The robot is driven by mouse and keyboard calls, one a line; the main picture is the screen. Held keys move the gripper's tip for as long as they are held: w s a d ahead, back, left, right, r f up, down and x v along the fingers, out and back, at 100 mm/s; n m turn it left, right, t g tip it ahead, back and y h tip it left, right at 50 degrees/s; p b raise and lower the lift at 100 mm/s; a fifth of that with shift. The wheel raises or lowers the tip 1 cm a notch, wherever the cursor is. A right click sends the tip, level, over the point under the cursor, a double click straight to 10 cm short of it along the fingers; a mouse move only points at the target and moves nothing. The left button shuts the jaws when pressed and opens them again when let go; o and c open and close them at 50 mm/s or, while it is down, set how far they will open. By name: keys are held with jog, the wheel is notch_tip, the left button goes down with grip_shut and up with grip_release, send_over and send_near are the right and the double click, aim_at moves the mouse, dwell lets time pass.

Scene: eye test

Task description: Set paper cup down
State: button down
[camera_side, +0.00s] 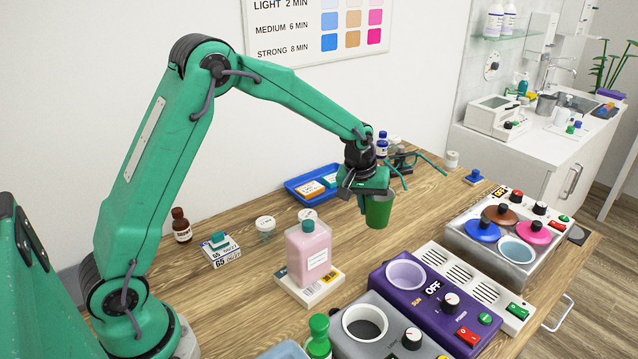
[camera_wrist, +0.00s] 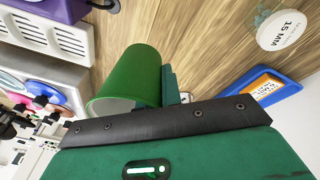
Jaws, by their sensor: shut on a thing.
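The green paper cup (camera_side: 379,212) is in my gripper (camera_side: 374,194), over the wooden table right of the blue tray. The cup looks upright in the side view. I cannot tell whether its base touches the table. In the wrist view the cup (camera_wrist: 130,78) shows its green side and pale inside, with a green finger (camera_wrist: 168,87) against its wall.
The blue tray (camera_side: 293,188) lies behind the gripper. A pink bottle (camera_side: 309,250) stands at front left. A purple heater (camera_side: 400,310) and a silver warmer with coloured lids (camera_side: 465,250) stand at right. Bare wood (camera_side: 425,220) lies between cup and warmer.

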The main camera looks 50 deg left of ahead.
jog(key=a+f, duration=0.1)
jog(key=w+a+f, duration=0.1)
jog(key=a, duration=0.1)
jog(key=w+a+f, duration=0.1)
jog(key=shift+a, duration=0.2)
jog(key=shift+s+x, duration=0.25)
jog(key=shift+x, duration=0.7)
jog(key=shift+s+x, duration=0.2)
jog(key=shift+x, duration=0.75)
jog(key=shift+f, duration=0.3)
jog(key=c, duration=1.6)
grip_release()
jog(key=shift+r, duration=0.15)
jog(key=shift+v, duration=6.05)
jog(key=shift+d, duration=0.15)
